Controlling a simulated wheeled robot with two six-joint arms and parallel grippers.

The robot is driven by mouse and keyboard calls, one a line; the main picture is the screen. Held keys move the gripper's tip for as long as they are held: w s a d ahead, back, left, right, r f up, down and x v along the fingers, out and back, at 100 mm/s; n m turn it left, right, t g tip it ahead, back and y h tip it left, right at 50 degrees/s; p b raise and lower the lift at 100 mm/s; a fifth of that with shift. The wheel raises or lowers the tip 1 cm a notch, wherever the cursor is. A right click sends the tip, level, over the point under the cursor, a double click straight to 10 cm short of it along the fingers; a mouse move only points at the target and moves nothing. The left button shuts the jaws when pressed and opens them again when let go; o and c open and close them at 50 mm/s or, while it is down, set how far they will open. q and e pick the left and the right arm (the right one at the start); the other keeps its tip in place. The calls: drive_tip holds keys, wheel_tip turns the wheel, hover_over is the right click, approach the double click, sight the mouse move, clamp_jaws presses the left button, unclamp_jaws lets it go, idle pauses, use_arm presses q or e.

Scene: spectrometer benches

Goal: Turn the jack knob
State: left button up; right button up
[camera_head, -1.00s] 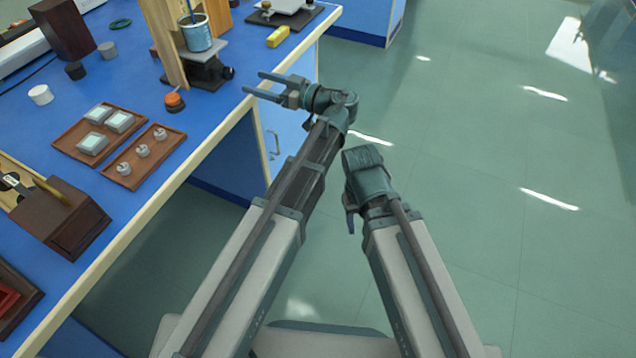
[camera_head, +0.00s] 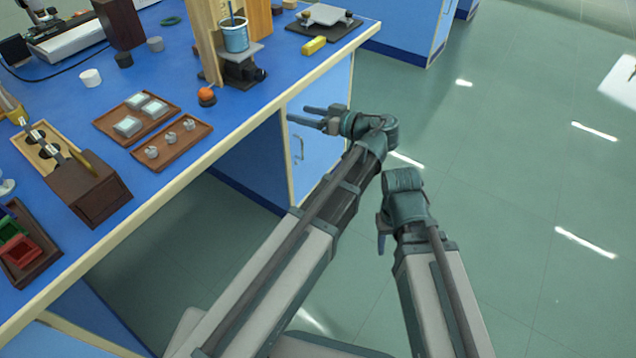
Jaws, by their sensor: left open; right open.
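The jack (camera_head: 240,71) is a small dark stand with a pale top plate, near the bench's right edge. Its dark knob (camera_head: 261,74) sticks out on the right side. A blue cup (camera_head: 235,37) stands on the plate. My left gripper (camera_head: 297,114) is open and empty, below and right of the knob in the picture, apart from it, by the bench's front edge. My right gripper (camera_head: 380,235) hangs over the floor, away from the bench; its jaws show only edge-on.
A wooden frame (camera_head: 207,45) stands close to the jack, with an orange-topped piece (camera_head: 207,96) in front. Trays (camera_head: 185,149) of small parts and a brown block (camera_head: 90,190) lie to the left. A yellow block (camera_head: 314,45) sits to the right. The floor (camera_head: 500,200) is clear.

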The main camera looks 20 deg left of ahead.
use_arm(q)
drive_tip(key=s+d+f+m+g+h, duration=0.1)
drive_tip(key=s+d+f+m+h, duration=0.2)
drive_tip(key=s+f+m+h, duration=0.1)
drive_tip(key=s+d+f+m+g+h, duration=0.2)
drive_tip(key=s+d+f+m+h, duration=0.1)
drive_tip(key=s+f, duration=0.4)
drive_tip(key=shift+f+m+h, duration=0.4)
drive_tip(key=shift+f+m, duration=0.2)
drive_tip(key=shift+f, duration=0.35)
drive_tip(key=shift+d, duration=0.1)
